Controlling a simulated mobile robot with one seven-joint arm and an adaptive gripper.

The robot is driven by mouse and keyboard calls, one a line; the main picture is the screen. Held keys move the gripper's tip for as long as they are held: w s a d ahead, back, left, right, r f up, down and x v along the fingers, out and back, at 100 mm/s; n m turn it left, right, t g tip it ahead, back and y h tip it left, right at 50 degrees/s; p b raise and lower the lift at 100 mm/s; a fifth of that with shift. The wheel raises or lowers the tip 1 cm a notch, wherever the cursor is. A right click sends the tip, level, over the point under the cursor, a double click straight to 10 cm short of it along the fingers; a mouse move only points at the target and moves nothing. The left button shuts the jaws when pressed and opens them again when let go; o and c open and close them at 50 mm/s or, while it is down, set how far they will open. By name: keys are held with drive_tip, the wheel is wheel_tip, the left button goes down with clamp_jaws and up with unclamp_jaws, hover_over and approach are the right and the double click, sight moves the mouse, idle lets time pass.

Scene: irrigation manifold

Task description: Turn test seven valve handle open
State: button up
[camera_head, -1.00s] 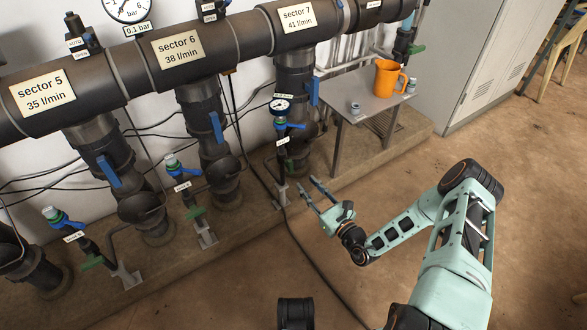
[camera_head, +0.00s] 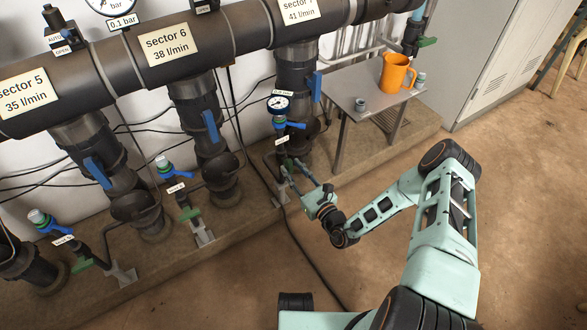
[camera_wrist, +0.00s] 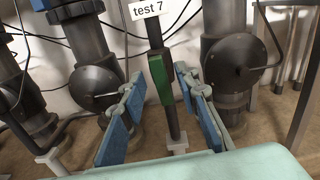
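The test 7 pipe carries a white "test 7" label (camera_wrist: 145,9) in the wrist view. The green valve handle (camera_wrist: 160,78) stands upright along the dark pipe below that label. My gripper (camera_wrist: 160,90) is open, with a blue-padded finger on either side of the pipe and handle. No contact between pads and handle is visible. In the head view my gripper (camera_head: 292,170) reaches the lower part of the test 7 pipe, below its blue tap (camera_head: 287,125) and gauge (camera_head: 278,104). There the fingers largely hide the green handle.
Thick sector pipes with blue handles (camera_head: 209,125) stand close on both sides. A metal side table (camera_head: 345,88) with an orange mug (camera_head: 395,73) is to the right. A cable runs over the floor. The floor in front is clear.

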clamp_jaws()
drive_tip(key=shift+m, duration=0.5)
unclamp_jaws()
